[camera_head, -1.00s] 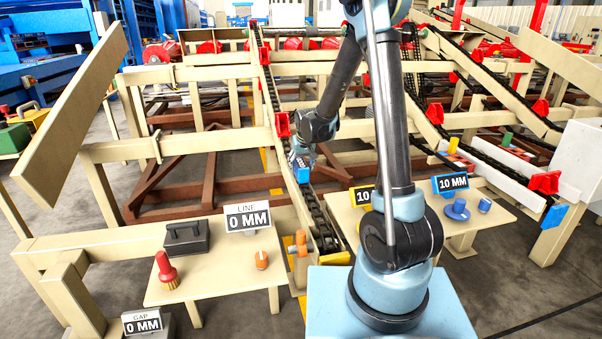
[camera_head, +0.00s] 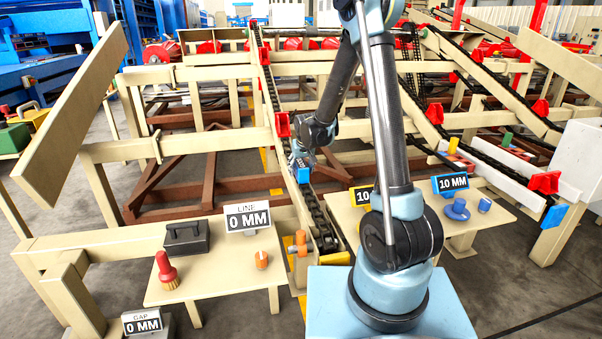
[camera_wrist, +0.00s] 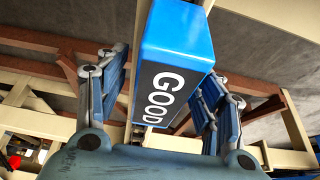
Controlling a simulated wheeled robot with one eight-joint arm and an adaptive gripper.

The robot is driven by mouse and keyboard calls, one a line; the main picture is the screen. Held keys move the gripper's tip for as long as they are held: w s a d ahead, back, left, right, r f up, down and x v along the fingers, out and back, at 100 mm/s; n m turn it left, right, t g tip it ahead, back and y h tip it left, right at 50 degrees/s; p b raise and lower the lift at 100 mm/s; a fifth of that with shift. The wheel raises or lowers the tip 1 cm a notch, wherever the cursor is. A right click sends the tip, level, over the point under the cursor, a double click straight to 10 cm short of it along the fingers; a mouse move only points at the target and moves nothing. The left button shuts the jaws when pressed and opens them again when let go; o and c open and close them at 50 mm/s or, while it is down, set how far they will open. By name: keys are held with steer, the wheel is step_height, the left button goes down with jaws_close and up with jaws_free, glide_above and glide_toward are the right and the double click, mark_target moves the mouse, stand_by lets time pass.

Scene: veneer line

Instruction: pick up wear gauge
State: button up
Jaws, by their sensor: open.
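A blue block with a black face reading "GOOD" (camera_wrist: 178,35), which I take to be the wear gauge, fills the middle of the wrist view. My gripper (camera_wrist: 163,88) is open, with one finger on each side of the block. A gap shows at the left finger; the right finger is close to the block, and I cannot tell whether it touches. In the head view the small blue block (camera_head: 303,175) sits at the chain rail, just under my gripper (camera_head: 302,161). The block's underside is hidden.
The chain rail (camera_head: 313,207) runs below the block, with a red bracket (camera_head: 282,125) above it. Beige beams surround my arm.

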steer(key=shift+f, duration=0.1)
jaws_close()
stand_by(0.3)
